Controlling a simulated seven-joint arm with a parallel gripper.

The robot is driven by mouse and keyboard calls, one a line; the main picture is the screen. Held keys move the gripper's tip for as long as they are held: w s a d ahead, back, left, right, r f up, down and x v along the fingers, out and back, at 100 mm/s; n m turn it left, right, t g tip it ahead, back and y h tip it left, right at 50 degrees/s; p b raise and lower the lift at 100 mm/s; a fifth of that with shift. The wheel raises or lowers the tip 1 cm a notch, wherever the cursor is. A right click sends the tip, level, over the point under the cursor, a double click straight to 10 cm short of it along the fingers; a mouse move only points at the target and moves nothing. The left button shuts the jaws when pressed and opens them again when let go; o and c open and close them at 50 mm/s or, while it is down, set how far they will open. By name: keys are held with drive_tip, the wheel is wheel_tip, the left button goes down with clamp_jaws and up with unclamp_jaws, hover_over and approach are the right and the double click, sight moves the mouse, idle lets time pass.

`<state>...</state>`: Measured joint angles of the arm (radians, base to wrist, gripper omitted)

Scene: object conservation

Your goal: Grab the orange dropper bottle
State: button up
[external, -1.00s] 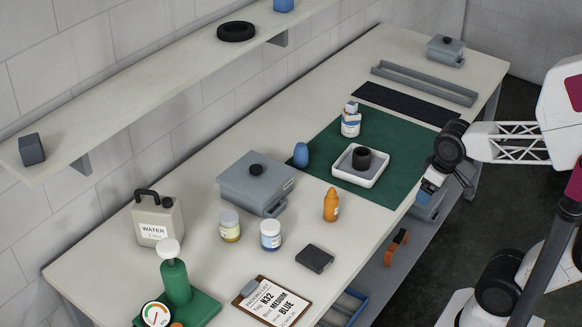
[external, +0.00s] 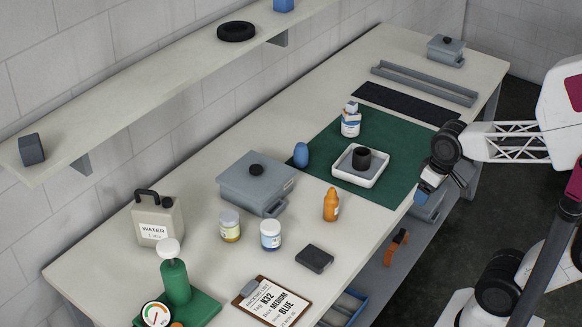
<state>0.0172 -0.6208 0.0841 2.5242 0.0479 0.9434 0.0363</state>
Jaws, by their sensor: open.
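The orange dropper bottle (external: 331,206) stands upright on the pale bench, near its front edge and just left of the green mat. A white label shows on its right side. My gripper (external: 421,195) hangs at the right, by the front edge of the green mat, well apart from the bottle. It is open, and nothing shows between its fingers, though they are small and partly hidden by the wrist.
A white tray (external: 378,176) with a black cup stands on the green mat (external: 402,191). A grey lidded box (external: 231,190), two small jars (external: 270,236) and a dark block (external: 314,259) surround the bottle's left side. A clipboard (external: 270,304) lies at the front.

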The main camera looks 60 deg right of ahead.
drive_tip(key=w+a+f+m+g+y, duration=0.1)
drive_tip(key=w+a+f+m+y, duration=0.2)
drive_tip(key=w+f+m+y, duration=0.15)
drive_tip(key=m+t+y, duration=0.5)
drive_tip(key=m+t, duration=0.3)
drive_tip(key=m, duration=1.3)
approach(331, 203)
drive_tip(key=f, duration=0.1)
drive_tip(key=w+a+f, duration=0.1)
drive_tip(key=f, duration=0.1)
drive_tip(key=shift+w+a, duration=0.1)
drive_tip(key=shift+w, duration=0.05)
drive_tip(key=shift+w+d+f+m+h, duration=0.3)
drive_tip(key=shift+w+d+m, duration=0.15)
drive_tip(key=shift+m, duration=0.1)
drive_tip(key=shift+x, duration=1.3)
drive_tip(key=shift+a, duration=0.1)
